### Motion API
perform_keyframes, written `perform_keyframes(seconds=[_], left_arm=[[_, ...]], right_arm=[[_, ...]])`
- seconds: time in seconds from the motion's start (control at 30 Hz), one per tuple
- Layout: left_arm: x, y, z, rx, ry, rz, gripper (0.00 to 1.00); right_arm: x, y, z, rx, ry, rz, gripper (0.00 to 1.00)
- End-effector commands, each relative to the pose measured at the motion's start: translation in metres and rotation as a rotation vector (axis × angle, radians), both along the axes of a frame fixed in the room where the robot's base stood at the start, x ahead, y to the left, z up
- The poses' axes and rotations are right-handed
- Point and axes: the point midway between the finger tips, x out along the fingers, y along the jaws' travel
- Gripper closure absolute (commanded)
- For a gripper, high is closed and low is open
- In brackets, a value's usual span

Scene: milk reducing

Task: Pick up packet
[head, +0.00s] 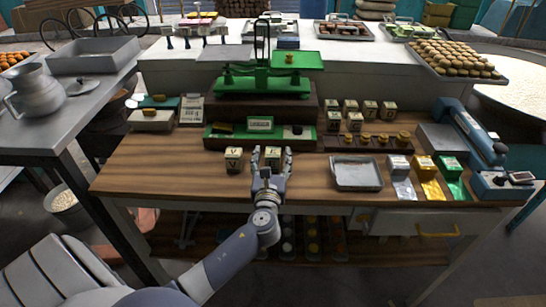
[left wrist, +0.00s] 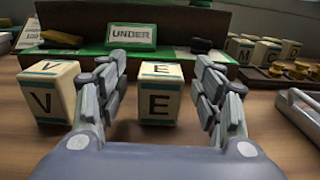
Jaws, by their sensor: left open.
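My left gripper (head: 271,165) is open at the front middle of the wooden table, pointing away from me. In the left wrist view a cream block marked E (left wrist: 159,95) shows between its two spread fingers, with gaps on both sides. A similar block marked V (left wrist: 48,92) stands left of the fingers; it also shows in the head view (head: 233,160). Three packets stand in a row at the table's right: silver (head: 404,188), gold (head: 432,190) and green (head: 456,188). They are well to the right of my gripper. My right gripper is not in view.
A green balance scale (head: 262,82) stands behind, above a green panel with an UNDER sign (left wrist: 131,34). A metal tray (head: 357,174) lies between my gripper and the packets. Several lettered blocks (head: 350,106) and brass weights (head: 383,139) stand behind the tray.

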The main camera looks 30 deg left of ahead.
Motion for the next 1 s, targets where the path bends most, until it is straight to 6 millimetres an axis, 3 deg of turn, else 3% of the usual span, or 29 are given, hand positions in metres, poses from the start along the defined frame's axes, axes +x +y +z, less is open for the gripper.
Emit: perform_keyframes(seconds=[0.17, 0.43, 0.6, 0.67, 1.0], left_arm=[[0.017, 0.009, 0.0, -0.001, 0.0, -0.001, 0.39], [0.018, 0.01, -0.001, -0.002, 0.001, -0.001, 0.39], [0.018, 0.01, -0.001, 0.0, 0.001, -0.001, 0.78], [0.018, 0.01, -0.001, 0.0, 0.001, -0.001, 0.88], [0.018, 0.009, 0.001, -0.001, 0.0, -0.001, 0.88]], right_arm=[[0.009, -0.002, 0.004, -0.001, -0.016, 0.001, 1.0], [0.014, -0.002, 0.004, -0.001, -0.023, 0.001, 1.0], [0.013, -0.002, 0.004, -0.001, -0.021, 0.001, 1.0], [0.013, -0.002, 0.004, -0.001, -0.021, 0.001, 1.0], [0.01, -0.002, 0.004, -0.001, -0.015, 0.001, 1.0]])
